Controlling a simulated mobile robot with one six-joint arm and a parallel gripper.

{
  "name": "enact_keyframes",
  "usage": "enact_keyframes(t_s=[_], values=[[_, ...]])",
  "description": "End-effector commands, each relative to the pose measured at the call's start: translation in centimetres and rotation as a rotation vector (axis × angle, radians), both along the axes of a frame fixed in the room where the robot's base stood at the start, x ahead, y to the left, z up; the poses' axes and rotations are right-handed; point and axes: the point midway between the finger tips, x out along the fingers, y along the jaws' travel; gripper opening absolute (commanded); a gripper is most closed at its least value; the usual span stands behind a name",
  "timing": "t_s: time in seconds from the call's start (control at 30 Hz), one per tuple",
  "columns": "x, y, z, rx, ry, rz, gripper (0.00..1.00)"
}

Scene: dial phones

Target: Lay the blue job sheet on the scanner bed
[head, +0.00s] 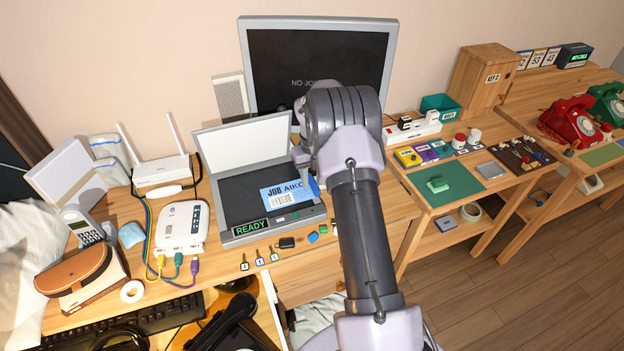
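The blue job sheet (283,196), marked JOB AIKO with a white code panel, is over the right part of the dark scanner bed (238,201). The scanner's lid (244,143) stands open behind the bed, and its front panel (252,229) reads READY. My gripper (302,158) is at the right side of the scanner, just above the sheet's upper right. My arm hides most of it, so I cannot tell whether its fingers hold the sheet. I also cannot tell whether the sheet lies flat on the bed or is slightly above it.
A monitor (318,55) stands behind the scanner. A white router (162,170) and a white box with cables (182,227) are to the left. Small keys (260,258) and blocks lie in front. A green mat (447,185) is to the right.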

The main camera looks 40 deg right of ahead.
Motion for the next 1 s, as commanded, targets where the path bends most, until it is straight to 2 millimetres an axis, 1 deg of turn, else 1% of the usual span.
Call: enact_keyframes(t_s=[0.07,0.17,0.27,0.4,0.5,0.6,0.73,0.8,0.97,1.0], values=[[0.0,-0.2,0.1,-0.003,0.000,0.000,0.41],[0.0,-0.2,1.4,-0.004,-0.002,-0.001,0.41],[0.1,-0.2,4.3,-0.005,-0.005,-0.001,0.41],[0.1,-0.1,9.3,-0.004,-0.004,-0.001,0.41],[0.1,0.0,12.5,-0.004,-0.003,0.000,0.41],[0.1,0.0,15.0,-0.003,-0.002,0.000,0.41],[0.1,0.1,16.9,-0.002,0.000,0.001,0.41],[0.1,0.1,17.4,-0.002,0.000,0.001,0.41],[0.0,0.3,17.7,-0.002,-0.003,0.013,0.41],[0.0,0.8,18.4,-0.004,-0.012,0.055,0.41]])
